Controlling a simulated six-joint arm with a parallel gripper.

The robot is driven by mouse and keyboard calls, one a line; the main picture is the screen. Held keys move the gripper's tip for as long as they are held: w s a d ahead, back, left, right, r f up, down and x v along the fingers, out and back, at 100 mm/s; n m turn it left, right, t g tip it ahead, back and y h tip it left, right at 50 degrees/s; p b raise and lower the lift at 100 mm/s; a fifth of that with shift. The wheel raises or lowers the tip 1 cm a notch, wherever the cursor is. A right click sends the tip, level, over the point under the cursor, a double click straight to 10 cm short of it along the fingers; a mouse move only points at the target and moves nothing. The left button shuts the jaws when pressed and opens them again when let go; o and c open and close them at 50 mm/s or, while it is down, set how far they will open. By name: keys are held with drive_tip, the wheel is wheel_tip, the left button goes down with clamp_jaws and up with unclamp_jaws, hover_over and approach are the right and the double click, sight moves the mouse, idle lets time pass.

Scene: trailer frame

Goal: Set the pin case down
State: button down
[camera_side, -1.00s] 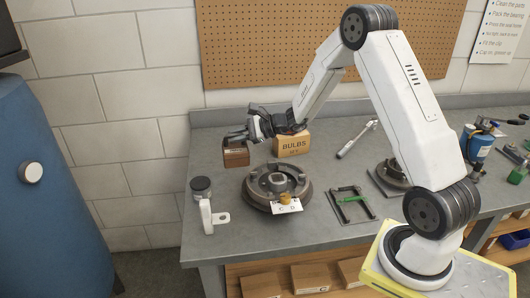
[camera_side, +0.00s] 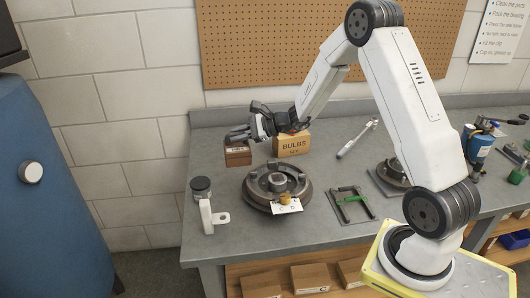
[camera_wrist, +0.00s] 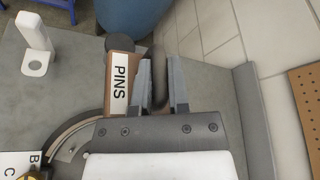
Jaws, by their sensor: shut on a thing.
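The pin case (camera_side: 237,154) is a small brown box at the back left of the bench in the side view. In the wrist view the pin case (camera_wrist: 120,88) shows a white label reading PINS. My gripper (camera_side: 239,134) is at the top of the case. In the wrist view my gripper (camera_wrist: 161,85) has its two fingers closed about a dark upright piece, which looks like the case's handle. The case body lies just left of the fingers there. I cannot tell whether its underside touches the bench.
A BULBS box (camera_side: 292,145) stands close to the right of the case. A round drum part (camera_side: 262,194) with a lettered card (camera_side: 287,206) is in front. A white bracket (camera_side: 211,217) and dark round knob (camera_side: 201,184) stand at the left. Bare bench (camera_side: 208,150) lies left of the case.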

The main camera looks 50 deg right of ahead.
wheel_tip(320, 180, up, 5)
drive_tip(key=shift+f, duration=0.1)
drive_tip(key=shift+s+a, duration=0.2)
drive_tip(key=shift+a, duration=0.05)
drive_tip(key=s+a+f+n+g+y, duration=0.2)
drive_tip(key=s+f+n+g, duration=0.2)
drive_tip(key=s+n+g, duration=0.55)
drive_tip(key=s+a+f+n+g+y, duration=0.2)
drive_tip(key=s+f+n+g, duration=0.2)
drive_tip(key=s+n+g, duration=0.55)
drive_tip(key=s+d+r+n+g+h, duration=0.3)
drive_tip(key=s+d+n+g+h, duration=0.3)
drive_tip(key=s+d+n+h, duration=0.95)
drive_tip(key=w+d+r+n+t+h, duration=0.4)
drive_tip(key=r+n+t+h, duration=0.1)
drive_tip(key=h, duration=0.3)
drive_tip(key=shift+a+f, duration=0.2)
drive_tip(key=shift+f, duration=2.25)
